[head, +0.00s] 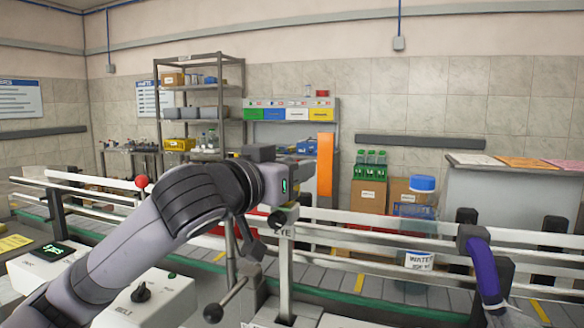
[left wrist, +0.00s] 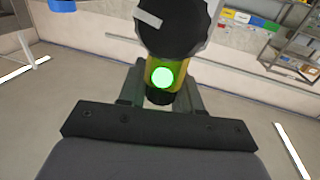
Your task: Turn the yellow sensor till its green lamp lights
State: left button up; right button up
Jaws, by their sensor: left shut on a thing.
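The yellow sensor (left wrist: 151,68) is between the fingers of my left gripper (left wrist: 160,88) in the left wrist view. Its round lamp (left wrist: 162,77) faces the wrist camera and glows bright green. A dark round cap or knob (left wrist: 172,25) sits at the sensor's far end. In the head view my left gripper (head: 277,214) is shut on the sensor at the top of a pale post marked EYE (head: 284,262), beside the conveyor. The gripper and wrist mostly hide the sensor there. My right gripper is not in view.
The conveyor (head: 345,291) with pale guide rails runs across the front. A jar marked WATER (head: 419,262) stands on it at the right. A purple curved part (head: 485,268) is near the right edge. The control box with a BELT knob (head: 141,292) lies below my left arm.

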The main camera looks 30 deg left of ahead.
pick_arm(q)
jog(key=o, duration=1)
jog(key=shift+c, duration=0.2)
jog(key=s, duration=0.6)
jog(key=shift+b, duration=0.4)
jog(key=shift+s, duration=0.6)
